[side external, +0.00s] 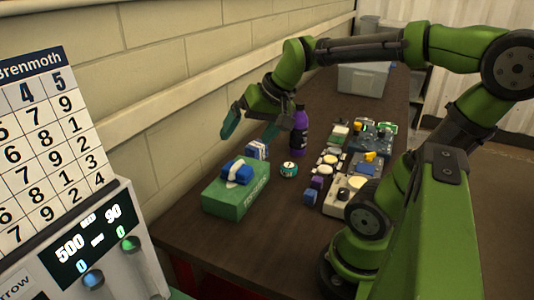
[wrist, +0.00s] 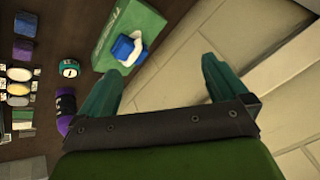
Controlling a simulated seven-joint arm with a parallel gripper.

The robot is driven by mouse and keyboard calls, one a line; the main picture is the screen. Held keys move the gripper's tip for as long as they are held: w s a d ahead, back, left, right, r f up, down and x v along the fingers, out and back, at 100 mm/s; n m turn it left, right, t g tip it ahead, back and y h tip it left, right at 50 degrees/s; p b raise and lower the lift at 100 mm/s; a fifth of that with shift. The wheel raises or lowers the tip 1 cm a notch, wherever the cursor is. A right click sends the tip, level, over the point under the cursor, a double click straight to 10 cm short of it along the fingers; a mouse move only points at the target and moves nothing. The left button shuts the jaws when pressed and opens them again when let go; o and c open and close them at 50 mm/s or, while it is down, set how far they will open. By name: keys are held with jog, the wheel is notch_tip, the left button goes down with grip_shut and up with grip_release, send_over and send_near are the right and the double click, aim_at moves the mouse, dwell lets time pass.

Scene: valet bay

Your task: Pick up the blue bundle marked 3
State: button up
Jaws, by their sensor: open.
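A blue bundle with a white band (side external: 244,174) lies on top of a green box (side external: 222,206) near the wall. Small blue (side external: 311,196) and purple blocks (side external: 316,183) sit farther right. My gripper (side external: 251,126) is open and empty, raised above and behind the box, near the wall. Its two teal fingers (wrist: 164,66) are spread wide apart.
A purple bottle (side external: 299,135) stands close to my gripper. A small teal round tin (side external: 289,169) is right of the box. Several items and trays crowd the table's right side, with a grey bin (side external: 363,80) at the far end. The block wall (side external: 160,110) borders the left.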

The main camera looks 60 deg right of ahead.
jog(key=s+a+f+n+t+y, duration=0.1)
jog(key=s+a+n, duration=0.3)
jog(key=a, duration=0.5)
jog(key=shift+s+y, duration=0.35)
jog(key=shift+y, duration=0.05)
